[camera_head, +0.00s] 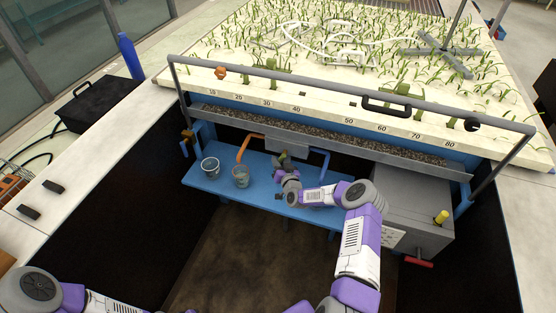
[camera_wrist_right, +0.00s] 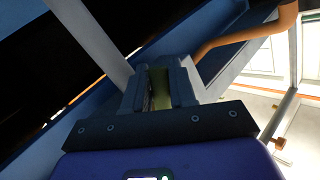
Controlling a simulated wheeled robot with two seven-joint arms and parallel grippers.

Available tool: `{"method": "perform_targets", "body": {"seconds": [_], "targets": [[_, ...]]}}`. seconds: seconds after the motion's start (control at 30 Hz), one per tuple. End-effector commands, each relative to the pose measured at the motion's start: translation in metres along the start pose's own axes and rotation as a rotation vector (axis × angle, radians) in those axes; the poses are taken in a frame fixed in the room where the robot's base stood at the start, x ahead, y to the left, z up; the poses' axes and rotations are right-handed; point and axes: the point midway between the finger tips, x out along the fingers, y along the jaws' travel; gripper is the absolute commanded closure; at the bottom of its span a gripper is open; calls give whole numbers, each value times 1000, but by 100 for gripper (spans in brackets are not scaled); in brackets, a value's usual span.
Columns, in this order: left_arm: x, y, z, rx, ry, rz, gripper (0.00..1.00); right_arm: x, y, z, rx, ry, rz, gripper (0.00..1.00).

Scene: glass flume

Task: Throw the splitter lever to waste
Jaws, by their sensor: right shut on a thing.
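The splitter (camera_head: 285,145) is a grey box at the middle of the trough's front, with an orange pipe (camera_head: 243,147) on its left and a blue pipe (camera_head: 322,163) on its right. The splitter lever (camera_head: 283,154) shows as a small olive-green piece just below the box. My right gripper (camera_head: 284,163) is at the lever. In the right wrist view the fingers (camera_wrist_right: 160,90) are shut on the olive-green lever (camera_wrist_right: 161,84), mostly hidden between them. Which side the lever leans to is hard to tell. Only links of my left arm show; its gripper is out of view.
Two clear cups, a left one (camera_head: 210,167) and a right one (camera_head: 241,177), stand on the blue bench (camera_head: 262,195) left of my gripper. A grey cabinet (camera_head: 408,210) with a yellow knob is at right. A grey rail (camera_head: 330,85) crosses above.

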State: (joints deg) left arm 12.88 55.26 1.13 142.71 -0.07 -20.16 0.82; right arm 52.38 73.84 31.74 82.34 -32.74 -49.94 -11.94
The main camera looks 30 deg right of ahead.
Motion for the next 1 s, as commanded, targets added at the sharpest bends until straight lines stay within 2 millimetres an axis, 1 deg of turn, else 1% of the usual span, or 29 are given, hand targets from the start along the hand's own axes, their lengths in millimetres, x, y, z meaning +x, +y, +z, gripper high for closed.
{"method": "perform_targets", "body": {"seconds": [0.03,0.2,0.5,0.7,1.0], "targets": [[-6,2,0,0,0,0,57,-1,-2,-3,-31,-23,8,100],[-15,6,1,0,0,0,57,-4,3,-2,-130,-93,46,100],[-24,9,1,0,0,0,57,-8,10,-1,-269,-193,102,100],[-27,10,1,0,0,0,57,-10,13,0,-317,-230,122,100],[-27,10,1,0,0,0,57,-10,14,1,-332,-242,129,100]]}}
